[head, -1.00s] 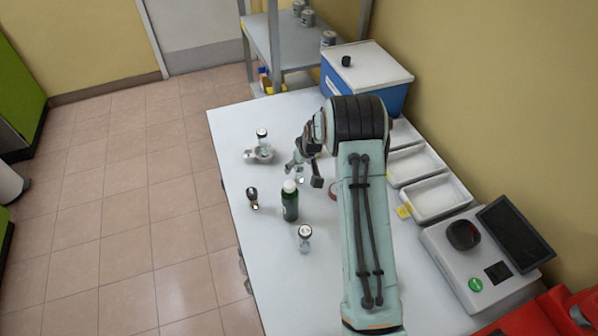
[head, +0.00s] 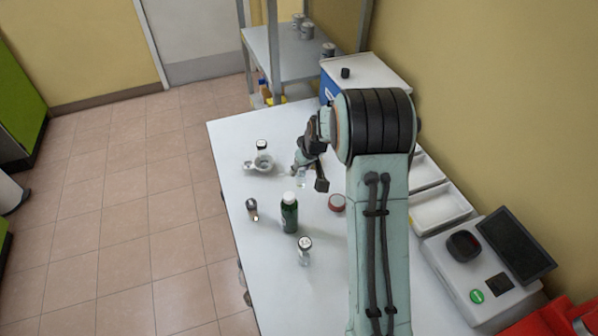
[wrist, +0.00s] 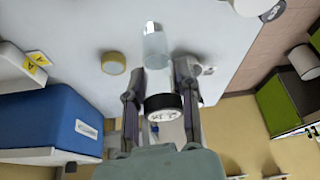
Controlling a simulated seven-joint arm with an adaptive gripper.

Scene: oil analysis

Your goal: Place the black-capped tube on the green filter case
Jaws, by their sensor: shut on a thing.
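My gripper (head: 308,176) is above the white table, and in the wrist view (wrist: 160,88) its fingers are shut on a tube with a black-rimmed, white-topped cap (wrist: 163,107). The tube's body is mostly hidden; a pale greenish, clear part shows under the gripper in the head view (head: 302,179). I cannot clearly make out a green filter case. A pale clear cylinder (wrist: 153,45) lies beyond the fingers in the wrist view.
A dark green bottle (head: 289,214) stands below the gripper in the head view. Capped vials (head: 304,252) and (head: 252,209) stand near it. White trays (head: 440,208) and a scale (head: 478,275) line the right side.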

